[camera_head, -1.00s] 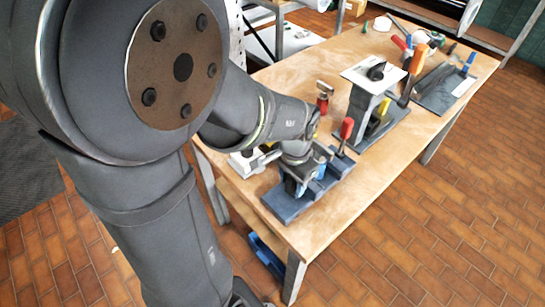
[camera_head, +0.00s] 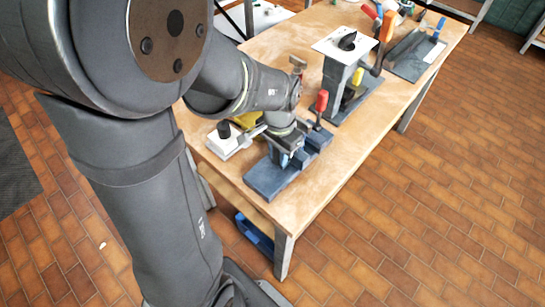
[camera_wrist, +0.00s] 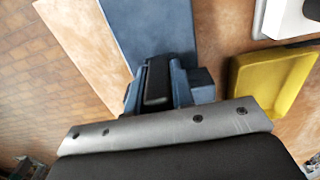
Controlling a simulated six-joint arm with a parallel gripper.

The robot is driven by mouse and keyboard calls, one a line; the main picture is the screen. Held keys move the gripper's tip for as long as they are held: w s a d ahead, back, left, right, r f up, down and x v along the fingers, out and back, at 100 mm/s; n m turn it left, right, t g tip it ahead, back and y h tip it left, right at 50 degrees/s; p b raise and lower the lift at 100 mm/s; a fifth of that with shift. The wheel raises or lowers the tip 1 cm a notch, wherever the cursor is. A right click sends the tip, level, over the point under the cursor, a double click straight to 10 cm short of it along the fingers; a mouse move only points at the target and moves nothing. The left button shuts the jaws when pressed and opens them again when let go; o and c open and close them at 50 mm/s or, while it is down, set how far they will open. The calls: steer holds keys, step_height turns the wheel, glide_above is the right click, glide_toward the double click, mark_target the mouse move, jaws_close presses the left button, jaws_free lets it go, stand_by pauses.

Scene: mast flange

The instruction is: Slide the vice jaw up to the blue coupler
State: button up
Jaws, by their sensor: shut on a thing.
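The dark blue-grey vice (camera_head: 265,182) lies at the near edge of the wooden bench, and its bare bed (camera_wrist: 150,25) also shows in the wrist view. My gripper (camera_head: 286,150) is down on the vice, shut on the vice jaw (camera_wrist: 200,85). Its fingertips are mostly hidden by my wrist in the head view. A small bright blue part (camera_head: 284,160), perhaps the blue coupler, shows just under my gripper. The gap between it and the jaw cannot be made out. In the wrist view I cannot pick out the coupler.
A red-handled lever (camera_head: 322,102) stands just beyond the vice. A grey stand with a white top plate (camera_head: 340,45) is further back. The bench front edge is close.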

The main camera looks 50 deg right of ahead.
steer(key=shift+d, duration=0.55)
steer(key=o, duration=0.9)
steer(key=shift+r, duration=0.1)
step_height(320, 180, up, 17)
steer(key=shift+r, duration=0.15)
